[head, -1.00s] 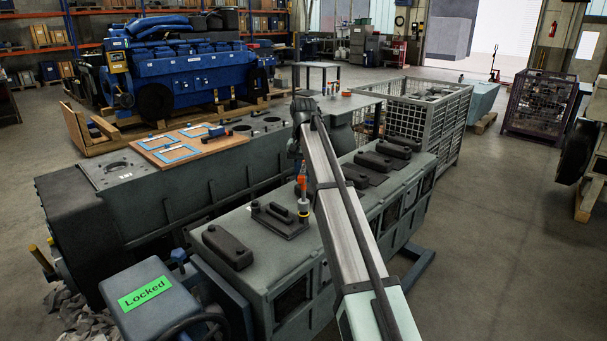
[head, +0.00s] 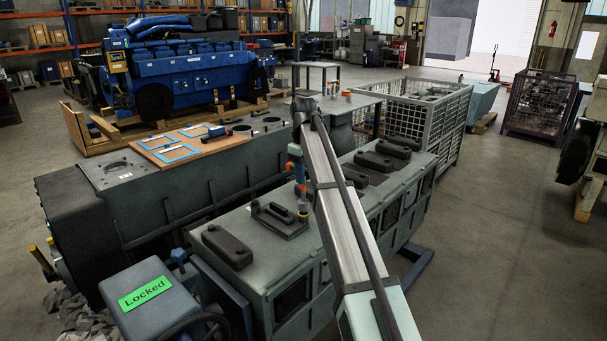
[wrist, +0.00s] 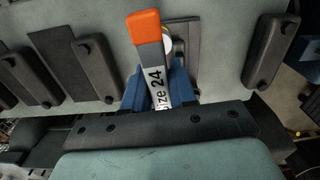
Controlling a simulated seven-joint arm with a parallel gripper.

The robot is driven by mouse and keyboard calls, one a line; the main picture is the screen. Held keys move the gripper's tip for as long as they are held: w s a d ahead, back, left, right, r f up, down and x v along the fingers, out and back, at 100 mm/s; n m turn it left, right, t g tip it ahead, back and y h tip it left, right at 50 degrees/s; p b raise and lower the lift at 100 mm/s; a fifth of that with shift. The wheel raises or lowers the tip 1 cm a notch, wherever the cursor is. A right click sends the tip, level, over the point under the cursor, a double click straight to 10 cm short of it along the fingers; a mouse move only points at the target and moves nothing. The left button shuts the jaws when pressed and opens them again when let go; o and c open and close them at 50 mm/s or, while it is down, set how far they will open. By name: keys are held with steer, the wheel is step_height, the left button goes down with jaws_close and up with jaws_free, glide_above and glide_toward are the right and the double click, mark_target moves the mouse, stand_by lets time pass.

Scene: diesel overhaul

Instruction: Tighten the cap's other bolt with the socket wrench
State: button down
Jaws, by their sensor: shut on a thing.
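My gripper (wrist: 160,90) has blue fingers shut on the socket wrench (wrist: 150,55). The wrench has an orange handle end and a grey body whose visible print reads as size 24. In the head view the wrench (head: 302,190) stands upright over the right end of a dark cap (head: 280,222) on the grey engine block. Its lower end is at the cap's right bolt, which it hides; I cannot tell whether it is fully seated. The cap's left bolt (head: 255,204) stands clear. In the wrist view the dark cap (wrist: 185,50) is partly hidden behind the wrench.
Other dark covers lie along the block (head: 230,275), one nearer (head: 228,246) and several farther back (head: 372,160). A blue-grey box marked Locked (head: 150,298) stands at the near left. A wooden board with blue-framed parts (head: 178,146) lies behind.

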steer(key=n, duration=0.5)
steer(key=shift+f, duration=0.15)
stand_by(0.3)
